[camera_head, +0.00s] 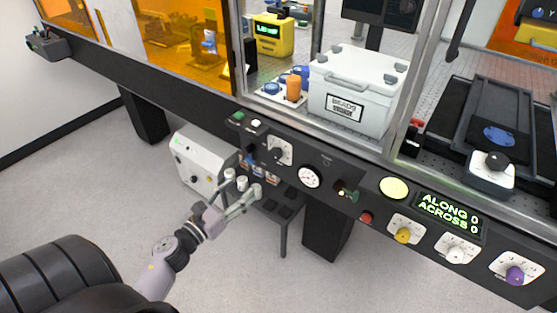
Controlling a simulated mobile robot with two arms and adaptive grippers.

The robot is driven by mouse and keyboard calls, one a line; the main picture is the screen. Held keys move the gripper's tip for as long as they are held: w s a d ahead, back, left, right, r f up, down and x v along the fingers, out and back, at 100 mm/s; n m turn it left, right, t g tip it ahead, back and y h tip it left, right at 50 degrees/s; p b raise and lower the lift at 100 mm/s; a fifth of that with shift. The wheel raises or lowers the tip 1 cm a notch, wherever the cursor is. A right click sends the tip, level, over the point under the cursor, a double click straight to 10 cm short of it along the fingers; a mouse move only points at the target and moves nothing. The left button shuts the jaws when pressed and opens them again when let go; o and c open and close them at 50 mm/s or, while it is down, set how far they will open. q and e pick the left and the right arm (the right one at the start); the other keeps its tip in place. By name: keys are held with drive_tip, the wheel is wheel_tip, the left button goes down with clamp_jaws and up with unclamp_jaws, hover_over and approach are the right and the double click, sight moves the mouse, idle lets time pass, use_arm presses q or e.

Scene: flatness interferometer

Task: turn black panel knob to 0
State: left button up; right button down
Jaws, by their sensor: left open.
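The black panel knob (275,153) sits on a white dial plate (286,147) on the dark front panel, left of the round gauge. Its pointer setting is too small to read. My left gripper (243,183) is open and empty, in front of and below the panel, lower left of the knob and apart from it. My right gripper is not in view.
The panel (328,160) also bears a round gauge (309,177), a yellow knob (403,235), a white knob (455,255), a purple knob (515,275) and a display (448,214) reading ALONG 0, ACROSS 0.

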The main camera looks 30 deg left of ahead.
use_arm(q)
drive_tip(key=p, duration=0.1)
approach(273, 157)
drive_tip(key=w+p, duration=0.1)
drive_tip(key=w, duration=0.8)
drive_tip(key=shift+d+f+p, duration=0.1)
drive_tip(key=shift+d+p, duration=0.1)
drive_tip(key=shift+p, duration=0.1)
drive_tip(key=shift+w, duration=0.45)
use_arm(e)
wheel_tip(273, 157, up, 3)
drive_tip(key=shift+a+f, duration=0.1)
use_arm(q)
drive_tip(key=shift+c, duration=0.5)
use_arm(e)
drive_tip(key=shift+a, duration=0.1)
use_arm(q)
drive_tip(key=c, duration=1.1)
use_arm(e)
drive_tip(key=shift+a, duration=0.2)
